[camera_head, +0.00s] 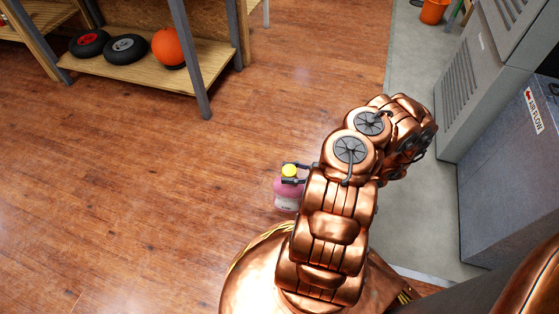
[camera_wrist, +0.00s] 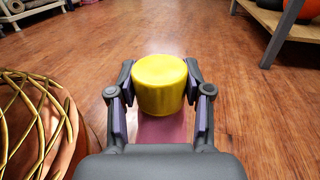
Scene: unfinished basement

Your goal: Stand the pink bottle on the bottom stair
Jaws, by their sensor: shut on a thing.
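The pink bottle (camera_head: 287,195) has a yellow cap (camera_head: 289,170) and a pale label low on its side. It is upright in the head view, beside my arm, over the wooden floor. I cannot tell whether its base touches the floor. My gripper (camera_head: 293,178) is shut on it near the cap. In the wrist view my gripper (camera_wrist: 160,88) has a finger on each side of the yellow cap (camera_wrist: 160,85), with the pink body (camera_wrist: 162,128) below. No stair shows in either view.
A wooden shelf (camera_head: 205,62) at the upper left holds two wheels (camera_head: 125,48) and an orange ball (camera_head: 167,47). Grey metal cabinets (camera_head: 500,90) stand at the right on concrete. An orange bucket (camera_head: 433,11) is at the top right. The wooden floor (camera_head: 130,180) at left is clear.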

